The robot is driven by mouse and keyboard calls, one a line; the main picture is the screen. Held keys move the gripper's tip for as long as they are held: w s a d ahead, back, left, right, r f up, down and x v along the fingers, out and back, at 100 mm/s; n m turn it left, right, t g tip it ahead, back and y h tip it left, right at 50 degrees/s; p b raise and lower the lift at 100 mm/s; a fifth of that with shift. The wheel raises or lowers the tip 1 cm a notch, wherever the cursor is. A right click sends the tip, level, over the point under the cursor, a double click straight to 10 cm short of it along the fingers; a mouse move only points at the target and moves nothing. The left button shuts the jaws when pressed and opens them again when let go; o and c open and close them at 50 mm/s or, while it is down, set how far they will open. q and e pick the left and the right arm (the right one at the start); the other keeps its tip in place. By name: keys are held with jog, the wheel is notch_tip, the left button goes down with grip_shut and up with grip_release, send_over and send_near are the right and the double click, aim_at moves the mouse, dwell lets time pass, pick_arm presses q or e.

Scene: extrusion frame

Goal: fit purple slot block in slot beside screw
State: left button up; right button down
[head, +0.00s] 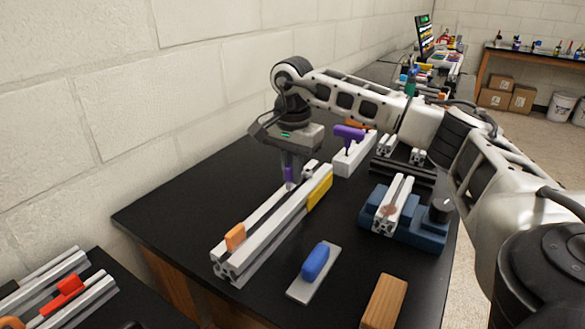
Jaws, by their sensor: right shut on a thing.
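My right gripper (289,180) points down over the far part of the light grey slotted extrusion (262,228). It is shut on the small purple slot block (289,174), which is mostly hidden between the fingers. The block's lower end is at or just above the extrusion's top; I cannot tell whether it is in the slot. An orange block (235,237) sits at the extrusion's near end. A yellow piece (320,191) is on its right side. The screw is not clearly visible. My left gripper is not in view.
A white block with a purple handle (349,133) stands behind the extrusion. A blue fixture (410,222) holds a short extrusion at right. A blue-knobbed plate (314,265) and a wooden block (384,302) lie in front. The wall is close on the left.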

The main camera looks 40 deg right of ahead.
dwell(0.3)
dwell(0.8)
jog(key=shift+p, duration=0.35)
dwell(0.5)
jog(key=shift+f, duration=0.2)
jog(key=shift+f, duration=0.55)
jog(key=shift+f+b, duration=0.5)
